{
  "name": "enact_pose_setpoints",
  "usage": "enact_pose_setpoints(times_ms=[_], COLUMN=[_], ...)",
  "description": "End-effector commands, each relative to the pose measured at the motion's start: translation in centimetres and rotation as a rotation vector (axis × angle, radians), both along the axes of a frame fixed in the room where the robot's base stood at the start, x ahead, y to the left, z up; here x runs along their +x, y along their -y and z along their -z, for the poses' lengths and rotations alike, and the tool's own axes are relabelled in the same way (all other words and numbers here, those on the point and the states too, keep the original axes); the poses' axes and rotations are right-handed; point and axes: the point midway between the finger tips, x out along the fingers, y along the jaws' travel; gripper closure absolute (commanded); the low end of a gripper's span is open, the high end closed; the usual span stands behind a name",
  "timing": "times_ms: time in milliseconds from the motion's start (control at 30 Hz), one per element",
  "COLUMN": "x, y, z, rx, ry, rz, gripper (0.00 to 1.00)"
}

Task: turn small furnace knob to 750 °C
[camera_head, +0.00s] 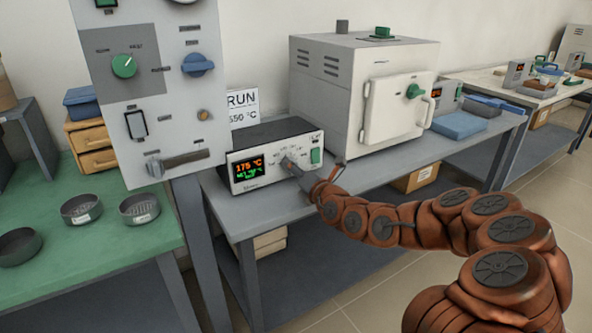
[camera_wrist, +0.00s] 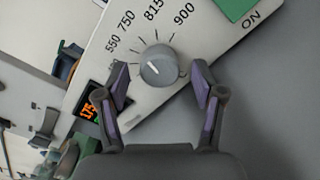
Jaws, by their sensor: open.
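The control box (camera_head: 270,160) stands on the grey bench beside the small white furnace (camera_head: 365,90). Its display (camera_head: 249,166) reads 175 °C in orange, with a green line below that I cannot read surely. The grey round knob (camera_wrist: 158,66) has a scale marked 550, 750, 815 and 900 around it in the wrist view. I cannot tell surely where its pointer stands. My gripper (camera_wrist: 160,75) is open, one finger on each side of the knob, with gaps showing. In the head view my gripper (camera_head: 298,172) is in front of the box's face and partly hides the knob.
A green switch (camera_head: 316,156) marked ON sits right of the knob. A tall grey panel (camera_head: 150,90) with knobs and a lever stands close on the left. A sign (camera_head: 242,104) behind the box shows RUN and a partly hidden 550 °C.

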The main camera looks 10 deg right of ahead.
Motion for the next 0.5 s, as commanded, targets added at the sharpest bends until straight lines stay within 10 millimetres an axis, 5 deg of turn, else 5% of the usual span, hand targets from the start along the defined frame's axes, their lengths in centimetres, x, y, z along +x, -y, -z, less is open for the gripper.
enact_pose_setpoints(times_ms=[500], x=[-1.9], y=[0.6], z=[0.0], rx=[0.003], ry=[-0.001], rz=[0.000], gripper=[0.32])
